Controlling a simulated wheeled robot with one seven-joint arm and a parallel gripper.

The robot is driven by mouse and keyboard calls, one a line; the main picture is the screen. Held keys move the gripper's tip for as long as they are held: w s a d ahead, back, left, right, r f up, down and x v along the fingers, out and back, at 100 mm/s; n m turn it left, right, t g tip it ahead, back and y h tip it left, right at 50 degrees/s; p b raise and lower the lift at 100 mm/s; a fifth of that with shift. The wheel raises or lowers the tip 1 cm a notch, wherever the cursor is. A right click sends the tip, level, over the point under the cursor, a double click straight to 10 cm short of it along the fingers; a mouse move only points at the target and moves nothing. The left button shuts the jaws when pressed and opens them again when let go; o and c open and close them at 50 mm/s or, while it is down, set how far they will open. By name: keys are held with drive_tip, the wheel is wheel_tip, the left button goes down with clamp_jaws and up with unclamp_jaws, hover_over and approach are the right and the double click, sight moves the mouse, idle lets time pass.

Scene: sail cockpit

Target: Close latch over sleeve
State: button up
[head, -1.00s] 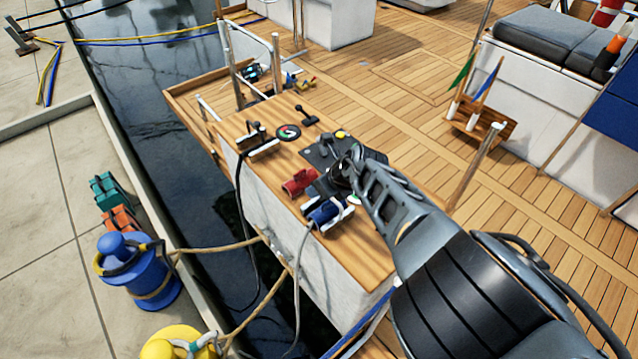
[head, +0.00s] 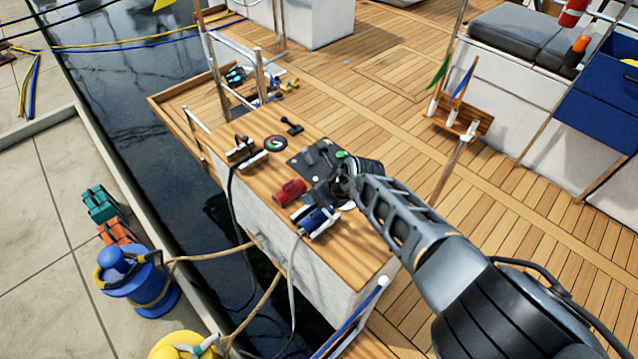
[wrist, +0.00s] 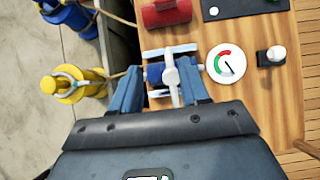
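A blue sleeve (head: 313,219) with white fittings lies on the wooden top of the white console, near its front edge. In the wrist view the blue sleeve (wrist: 154,74) shows between my fingers, with a white latch lever (wrist: 171,76) across it and a white bar behind. I cannot tell whether the latch is fully over the sleeve. My gripper (wrist: 160,88) is open, its two fingers apart on either side of the lever; contact cannot be told. In the head view my gripper (head: 338,192) is close above the sleeve, its fingertips partly hidden.
A red cylinder (head: 290,192) lies beside the sleeve, and a dark control panel (head: 316,158) is behind it. A round gauge (wrist: 226,64) and a white-topped knob (wrist: 275,55) stand to the right in the wrist view. A grey hose (head: 294,280) hangs down the console side.

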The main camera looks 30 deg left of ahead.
drive_tip(key=shift+b+v, duration=0.3)
drive_tip(key=shift+v, duration=0.65)
drive_tip(key=shift+s, duration=0.1)
drive_tip(key=shift+c, duration=0.2)
